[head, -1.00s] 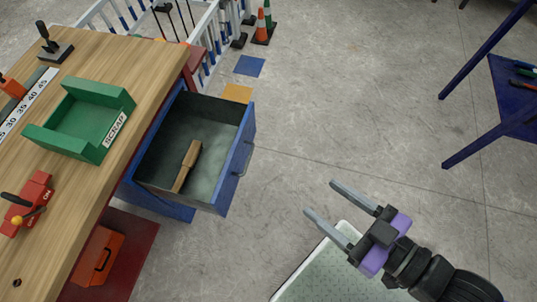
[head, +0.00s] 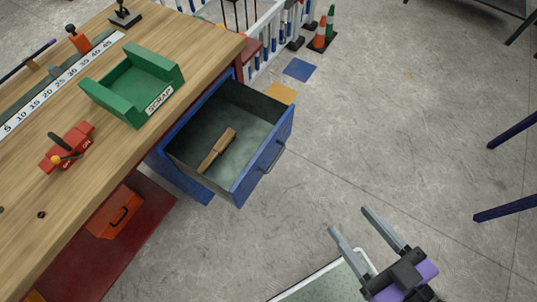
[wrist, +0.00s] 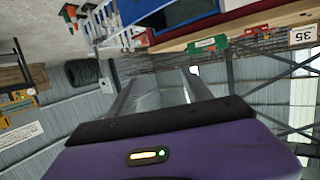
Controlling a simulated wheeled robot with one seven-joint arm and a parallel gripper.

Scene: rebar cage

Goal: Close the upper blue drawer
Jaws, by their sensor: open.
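The upper blue drawer (head: 262,165) is pulled out from under the wooden workbench, in the middle of the head view. It holds a wooden-handled tool (head: 216,150), and its front has a bar handle (head: 274,159). My gripper (head: 352,220) is open and empty, low and to the right of the drawer front, apart from it. In the wrist view my gripper's fingers (wrist: 160,88) stand apart with nothing between them. A blue surface (wrist: 190,18) at the top of the wrist view is probably the drawer, seen upside down.
The workbench (head: 200,50) carries a green scrap tray (head: 122,102) and a red switch block (head: 70,148). An orange toolbox (head: 115,212) sits on the red lower shelf. Traffic cones (head: 322,32) and a white railing stand behind.

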